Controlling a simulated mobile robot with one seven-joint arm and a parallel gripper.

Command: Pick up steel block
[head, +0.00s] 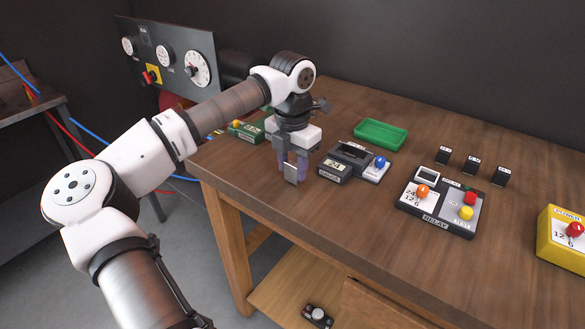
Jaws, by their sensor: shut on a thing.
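My gripper (292,164) points down near the left front part of the wooden table (400,262). Its fingers are closed around a small grey steel block (291,173), whose flat pale face shows between and below the fingertips. I cannot tell whether the block touches the table or hangs just above it. The upper part of the block is partly hidden by the fingers.
Right of the gripper stands a dark device marked 24 (334,170), with a green tray (381,134) behind. A green device (245,131) is left. A relay box (440,207), several small black blocks (472,164) and a yellow power box (563,238) stand right.

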